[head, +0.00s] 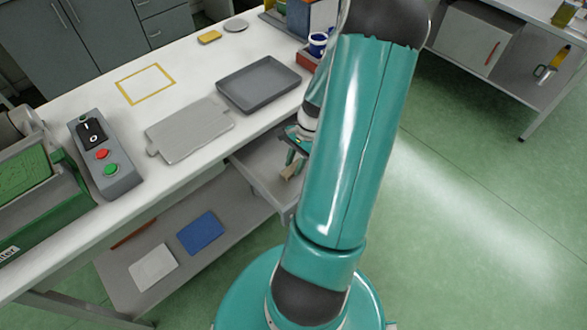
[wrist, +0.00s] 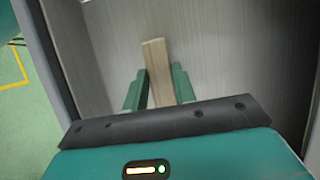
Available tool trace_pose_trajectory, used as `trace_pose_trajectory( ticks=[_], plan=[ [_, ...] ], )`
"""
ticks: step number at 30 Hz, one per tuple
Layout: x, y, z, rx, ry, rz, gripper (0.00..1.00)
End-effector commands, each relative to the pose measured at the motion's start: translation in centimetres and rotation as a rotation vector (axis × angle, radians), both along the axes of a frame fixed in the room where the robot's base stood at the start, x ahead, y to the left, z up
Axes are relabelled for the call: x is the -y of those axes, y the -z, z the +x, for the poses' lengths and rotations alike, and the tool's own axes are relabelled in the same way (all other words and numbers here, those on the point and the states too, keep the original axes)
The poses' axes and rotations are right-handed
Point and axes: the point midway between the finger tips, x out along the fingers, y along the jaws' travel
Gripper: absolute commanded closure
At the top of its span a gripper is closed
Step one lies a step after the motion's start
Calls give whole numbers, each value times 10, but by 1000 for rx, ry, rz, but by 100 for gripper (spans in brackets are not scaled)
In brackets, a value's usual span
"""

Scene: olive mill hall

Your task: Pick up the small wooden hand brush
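The small wooden hand brush shows as a pale wooden piece (wrist: 156,66) in the wrist view, lying lengthwise between my two green fingers. It reaches past the fingertips. My gripper (wrist: 160,76) has one finger on each side of it, very close; I cannot tell whether both fingers press on it. In the head view my gripper (head: 295,152) is down at the open drawer (head: 258,160), and a small bit of the pale wood (head: 290,169) shows below the fingers. My arm hides much of the drawer there. No bristles are visible.
The white worktop (head: 75,95) above the drawer holds a dark tray (head: 258,84), a grey board (head: 190,130) and a control box (head: 104,158). The drawer walls stand close around my gripper. A lower shelf (head: 175,270) holds a blue item (head: 201,232). Green floor is clear at right.

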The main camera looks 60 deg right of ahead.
Motion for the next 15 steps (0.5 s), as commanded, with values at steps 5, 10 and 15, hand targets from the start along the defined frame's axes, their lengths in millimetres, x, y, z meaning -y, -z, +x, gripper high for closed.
trace_pose_trajectory(
  ticks=[5,10,15],
  plan=[
    [0,0,0,0,0,0,96],
    [0,-1,0,0,0,-1,96],
    [1,-11,0,0,0,-2,96]
  ],
)
